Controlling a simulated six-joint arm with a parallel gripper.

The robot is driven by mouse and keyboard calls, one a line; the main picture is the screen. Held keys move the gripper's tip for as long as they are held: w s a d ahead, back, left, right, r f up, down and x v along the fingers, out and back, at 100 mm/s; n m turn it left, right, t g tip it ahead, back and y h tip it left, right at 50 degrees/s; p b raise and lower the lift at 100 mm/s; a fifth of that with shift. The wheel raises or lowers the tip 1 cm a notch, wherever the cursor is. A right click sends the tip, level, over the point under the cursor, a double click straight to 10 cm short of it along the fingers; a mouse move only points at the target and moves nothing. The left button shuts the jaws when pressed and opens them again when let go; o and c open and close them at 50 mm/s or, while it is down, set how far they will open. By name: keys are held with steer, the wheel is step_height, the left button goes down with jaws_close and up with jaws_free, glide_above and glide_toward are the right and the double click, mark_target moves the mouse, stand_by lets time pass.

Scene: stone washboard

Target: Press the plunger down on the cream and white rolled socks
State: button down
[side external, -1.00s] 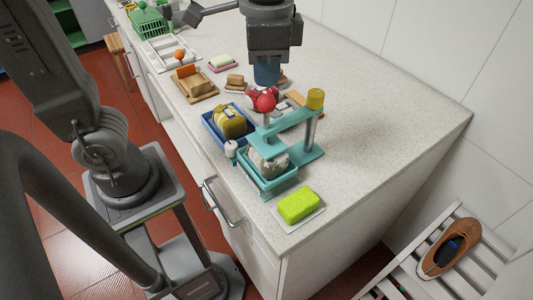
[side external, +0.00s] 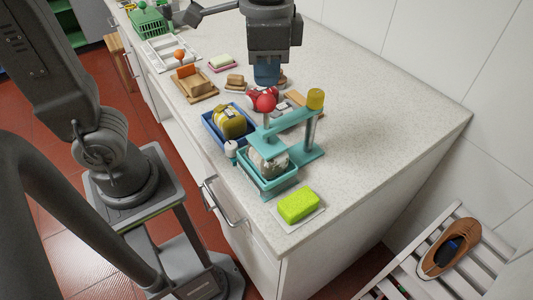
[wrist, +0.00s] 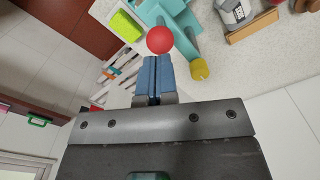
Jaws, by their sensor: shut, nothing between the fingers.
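The plunger's red ball knob (side external: 265,103) tops the teal press arm (side external: 284,127). The cream and white rolled socks (side external: 270,162) sit in the teal basket (side external: 262,187) under the press arm. My gripper (side external: 266,83) is shut and empty, just above the red knob in the side view; any contact is unclear. In the wrist view, the blue fingertips (wrist: 155,62) are closed together, with the red knob (wrist: 159,40) just beyond them. The socks are partly hidden by the press plate.
A blue basket (side external: 209,124) with a yellow bundle (side external: 229,121) stands left of the press. A green sponge (side external: 298,206) lies in front. A yellow-capped post (side external: 315,99) stands at the press's back right. The counter's right side is clear.

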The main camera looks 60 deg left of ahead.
mark_target(266, 95)
steer(key=shift+f, duration=0.2)
steer(key=shift+f, duration=0.75)
steer(key=shift+f, duration=0.9)
stand_by(1.7)
steer(key=shift+r, duration=0.15)
steer(key=shift+r, duration=3.15)
